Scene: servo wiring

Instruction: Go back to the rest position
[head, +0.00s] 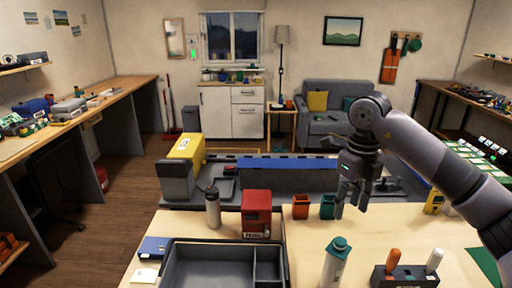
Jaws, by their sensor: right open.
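My right gripper (352,205) comes in from the right side of the head view. It hangs over the wooden table (310,250) with its fingers pointing down, apart and empty. Just left of it stand a small teal cup (327,207) and a small red-orange cup (301,206). I cannot tell from this view how high the fingers are above the table. My left gripper does not show.
On the table are a grey compartment tray (208,268), a red box (257,212), a grey bottle (213,208), a teal-capped white bottle (336,262) and a dark holder with screwdrivers (404,277). A yellow and grey machine (186,160) stands behind at left.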

